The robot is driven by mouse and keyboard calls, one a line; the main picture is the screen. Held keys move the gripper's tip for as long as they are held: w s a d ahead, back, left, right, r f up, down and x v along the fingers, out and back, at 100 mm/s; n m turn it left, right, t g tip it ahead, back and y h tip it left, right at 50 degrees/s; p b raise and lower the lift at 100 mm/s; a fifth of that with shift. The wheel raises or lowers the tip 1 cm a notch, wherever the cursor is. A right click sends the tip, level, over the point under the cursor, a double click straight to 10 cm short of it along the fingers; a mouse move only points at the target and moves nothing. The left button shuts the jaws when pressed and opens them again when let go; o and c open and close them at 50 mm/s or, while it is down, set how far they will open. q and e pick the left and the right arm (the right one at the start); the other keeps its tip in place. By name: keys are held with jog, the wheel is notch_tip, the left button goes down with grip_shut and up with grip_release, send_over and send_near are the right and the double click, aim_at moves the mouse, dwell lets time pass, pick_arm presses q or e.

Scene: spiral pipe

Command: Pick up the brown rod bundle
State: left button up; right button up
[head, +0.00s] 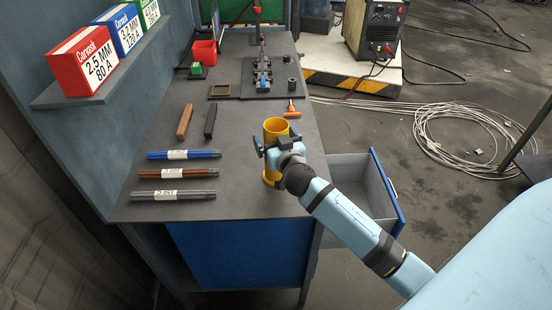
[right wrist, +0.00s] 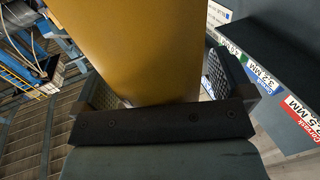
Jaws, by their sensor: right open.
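The brown rod bundle (head: 204,173) lies on the workbench with a white label around its middle, between the blue rod bundle (head: 206,154) and the grey rod bundle (head: 146,196). My right gripper (head: 271,147) is at a yellow pipe (head: 276,126), to the right of the bundles and apart from them. In the right wrist view its open fingers (right wrist: 160,88) stand on both sides of the yellow pipe (right wrist: 140,45). Whether they touch it cannot be told. The arm hides part of the pipe. My left gripper is not in view.
Brown and dark bars (head: 185,121) lie behind the bundles. A clamp fixture (head: 262,76), a red bin (head: 204,53) and an orange-handled tool (head: 292,110) are farther back. An open drawer (head: 376,192) juts out at right. A shelf (head: 110,75) with boxes overhangs the left.

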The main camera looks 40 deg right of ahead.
jog(key=c, duration=1.6)
jog(key=shift+r, duration=0.1)
